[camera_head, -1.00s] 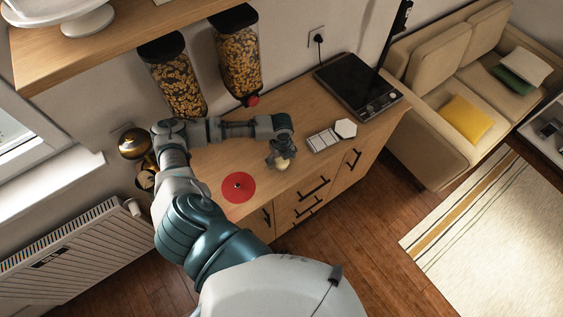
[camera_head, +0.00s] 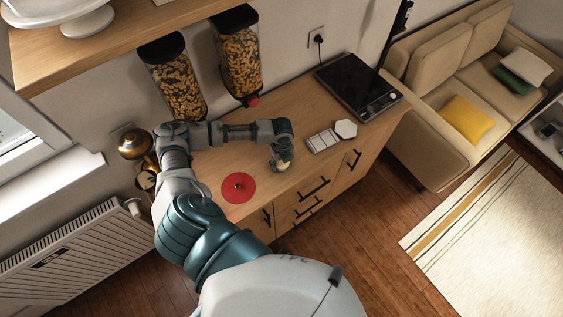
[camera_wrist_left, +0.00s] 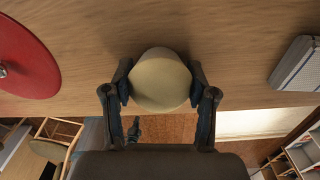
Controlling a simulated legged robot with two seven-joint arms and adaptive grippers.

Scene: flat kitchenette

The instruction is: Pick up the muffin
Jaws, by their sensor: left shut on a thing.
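The muffin (camera_wrist_left: 160,80) shows in the left wrist view as a rounded pale tan shape between the two fingers of my left gripper (camera_wrist_left: 161,92). The fingers touch it on both sides, so the gripper is shut on it. In the head view, my left gripper (camera_head: 281,160) is small, over the front part of the wooden counter, with the pale muffin (camera_head: 284,167) at its tips. I cannot tell from the frames how far the muffin is above the counter. My right gripper is not in view.
A red disc (camera_head: 239,188) lies on the counter (camera_head: 215,165) left of the gripper. A white box and a hexagonal item (camera_head: 346,129) lie to the right, before a black hob (camera_head: 357,86). Cereal dispensers (camera_head: 238,55) hang above the back. The counter's front edge is close.

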